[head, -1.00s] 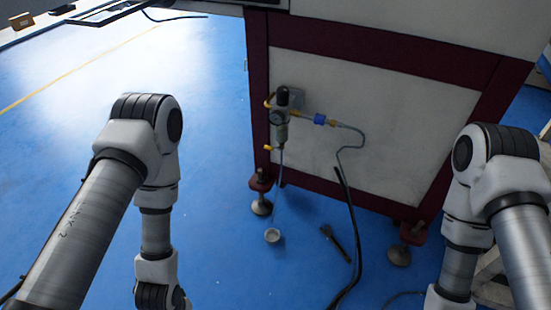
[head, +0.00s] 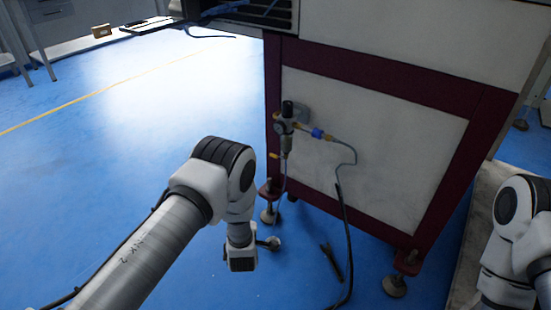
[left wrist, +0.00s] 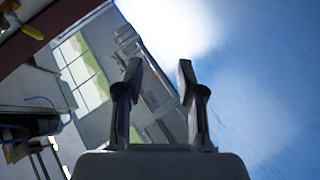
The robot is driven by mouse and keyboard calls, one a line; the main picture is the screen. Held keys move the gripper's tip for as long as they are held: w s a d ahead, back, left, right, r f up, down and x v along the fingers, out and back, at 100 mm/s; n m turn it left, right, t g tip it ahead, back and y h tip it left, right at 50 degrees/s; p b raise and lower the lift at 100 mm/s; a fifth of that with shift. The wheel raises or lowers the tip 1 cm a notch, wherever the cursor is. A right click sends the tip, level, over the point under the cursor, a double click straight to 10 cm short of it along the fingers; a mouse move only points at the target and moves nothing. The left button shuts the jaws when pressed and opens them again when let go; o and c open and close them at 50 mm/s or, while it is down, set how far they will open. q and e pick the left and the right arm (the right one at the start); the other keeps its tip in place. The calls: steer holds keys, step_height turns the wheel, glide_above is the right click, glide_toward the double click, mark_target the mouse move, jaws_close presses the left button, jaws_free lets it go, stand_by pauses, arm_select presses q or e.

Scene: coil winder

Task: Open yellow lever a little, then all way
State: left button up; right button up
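A filter-regulator unit (head: 287,127) with a dark knob is mounted on the side panel of the machine. A small yellow part, seemingly the lever (head: 275,156), sticks out to the left low on the unit. Another yellow part (head: 277,120) is higher on its left side; both are small. In the left wrist view, a yellow piece (left wrist: 31,31) shows at the top left corner, away from the fingers. My left gripper (left wrist: 157,75) has its two fingers apart with nothing between them. The head view does not show its fingers. My right gripper is out of view.
A blue fitting (head: 317,133) and hose run right from the unit. A black cable (head: 345,235) hangs to the floor beside a dark tool (head: 331,262). A small cup (head: 273,243) is partly behind my left arm. The blue floor at left is open.

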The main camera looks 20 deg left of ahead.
mark_target(273, 156)
arm_select(q)
steer(key=w+d+r+n+t+y, duration=0.45)
steer(key=w+d+r+n, duration=0.3)
steer(key=w+r, duration=0.3)
steer(key=shift+n+t+h, duration=0.25)
steer(key=shift+n+h, duration=0.1)
steer(key=shift+n, duration=0.1)
steer(key=b+x, duration=0.1)
steer(key=x, duration=0.1)
steer(key=b+x, duration=0.1)
steer(key=x, duration=0.2)
steer(key=b+x, duration=0.2)
steer(key=shift+w+a+f, duration=0.1)
steer(key=shift+w+f, duration=0.15)
steer(key=shift+w+a+r, duration=0.1)
steer(key=shift+w+r, duration=0.05)
steer(key=shift+w, duration=0.1)
steer(key=shift+r, duration=0.1)
jaws_close()
